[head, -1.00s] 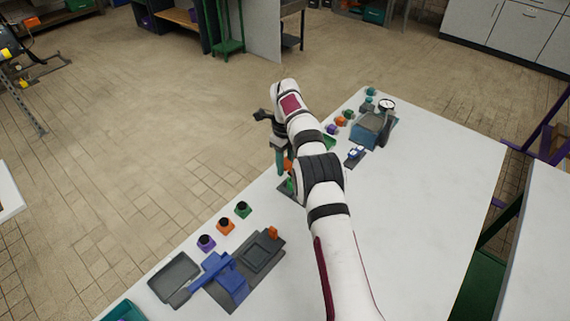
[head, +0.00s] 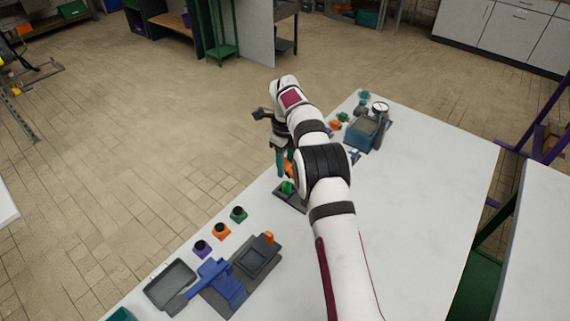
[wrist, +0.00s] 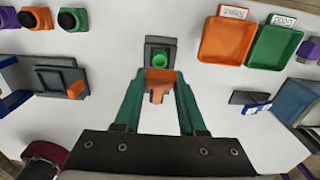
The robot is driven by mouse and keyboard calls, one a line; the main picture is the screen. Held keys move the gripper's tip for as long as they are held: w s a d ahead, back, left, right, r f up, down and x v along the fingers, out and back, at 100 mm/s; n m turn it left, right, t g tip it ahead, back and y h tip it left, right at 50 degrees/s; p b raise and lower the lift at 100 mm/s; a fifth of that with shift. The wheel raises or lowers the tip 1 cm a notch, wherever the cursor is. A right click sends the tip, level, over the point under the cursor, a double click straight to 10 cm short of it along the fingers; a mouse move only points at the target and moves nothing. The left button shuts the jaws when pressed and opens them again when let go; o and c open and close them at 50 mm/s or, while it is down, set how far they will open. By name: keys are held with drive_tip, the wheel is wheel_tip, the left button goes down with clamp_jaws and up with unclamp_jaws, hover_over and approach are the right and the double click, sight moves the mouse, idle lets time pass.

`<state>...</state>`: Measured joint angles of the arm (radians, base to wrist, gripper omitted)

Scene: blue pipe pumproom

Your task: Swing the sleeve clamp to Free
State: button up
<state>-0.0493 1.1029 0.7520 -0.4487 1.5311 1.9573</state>
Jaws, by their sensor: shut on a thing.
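The sleeve clamp fixture has a dark grey base (wrist: 160,43) with a round green part (wrist: 159,60), ahead of my gripper in the wrist view. An orange piece (wrist: 158,77) with a narrow tab sits just on the near side of the green part. My gripper (wrist: 160,84) has green fingers shut on this orange piece. In the head view the green part (head: 287,187) and base (head: 291,203) show beside my arm, with my gripper (head: 281,172) just beyond. Part of the orange piece is hidden there. I cannot read any Free marking.
An orange tray (wrist: 226,41) and a green tray (wrist: 276,48) lie to the right in the wrist view. A blue and grey fixture (head: 222,283) and several coloured knobs (head: 221,231) stand at the table's left edge. The right of the white table (head: 430,190) is clear.

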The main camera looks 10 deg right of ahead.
drive_tip(key=shift+s+d+r, duration=0.95)
drive_tip(key=shift+s+d, duration=0.05)
drive_tip(key=shift+s, duration=0.1)
drive_tip(key=o, duration=1.5)
drive_tip(key=shift+c, duration=0.2)
drive_tip(key=shift+r, duration=0.1)
wheel_tip(320, 180, up, 7)
